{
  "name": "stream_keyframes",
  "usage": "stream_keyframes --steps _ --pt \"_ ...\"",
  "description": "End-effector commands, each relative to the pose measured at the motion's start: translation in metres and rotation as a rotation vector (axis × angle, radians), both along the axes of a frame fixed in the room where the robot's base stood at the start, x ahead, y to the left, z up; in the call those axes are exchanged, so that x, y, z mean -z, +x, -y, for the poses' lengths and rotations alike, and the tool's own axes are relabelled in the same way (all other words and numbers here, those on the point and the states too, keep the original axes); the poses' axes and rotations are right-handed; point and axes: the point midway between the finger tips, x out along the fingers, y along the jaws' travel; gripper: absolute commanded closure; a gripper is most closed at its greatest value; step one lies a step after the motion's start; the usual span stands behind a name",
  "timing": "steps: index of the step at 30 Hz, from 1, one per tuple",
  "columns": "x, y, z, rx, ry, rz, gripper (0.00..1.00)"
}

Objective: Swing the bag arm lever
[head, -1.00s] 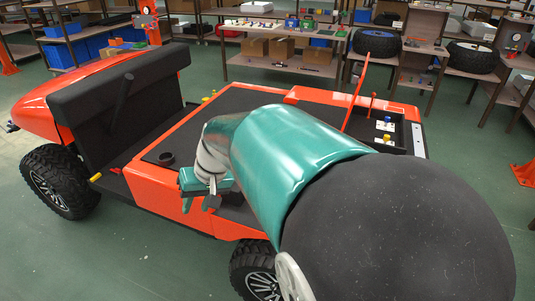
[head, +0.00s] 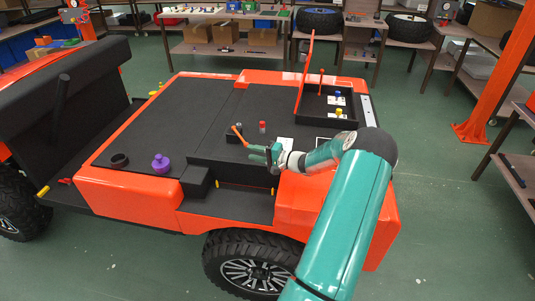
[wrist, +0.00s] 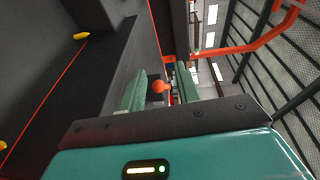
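A small orange lever (head: 239,133) stands tilted on a dark block on the cart's black deck in the head view. It appears to be the bag arm lever. My gripper (head: 262,153) is just to its right and in front, low over the deck. In the wrist view my gripper (wrist: 163,92) is open, with its two green fingers apart. A round orange knob (wrist: 159,86) shows in the gap between them, probably the lever's tip. I cannot tell whether a finger touches it.
A red button-like post (head: 262,127) and white plates stand close by on the deck. A black tray (head: 314,110) with another red lever (head: 320,81) is at the back right. A purple knob (head: 161,163) and a black ring (head: 119,161) are at the left.

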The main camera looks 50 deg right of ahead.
Motion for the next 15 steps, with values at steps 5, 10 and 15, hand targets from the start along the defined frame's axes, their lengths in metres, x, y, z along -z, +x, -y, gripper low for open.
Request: stream_keyframes --steps 5,10,15 --pt "0.016 -0.021 0.040 0.117 0.038 0.069 0.67" --pt "0.018 -0.019 0.045 0.135 0.044 0.079 0.67" --pt "0.018 -0.002 0.042 0.131 0.043 0.080 0.67"
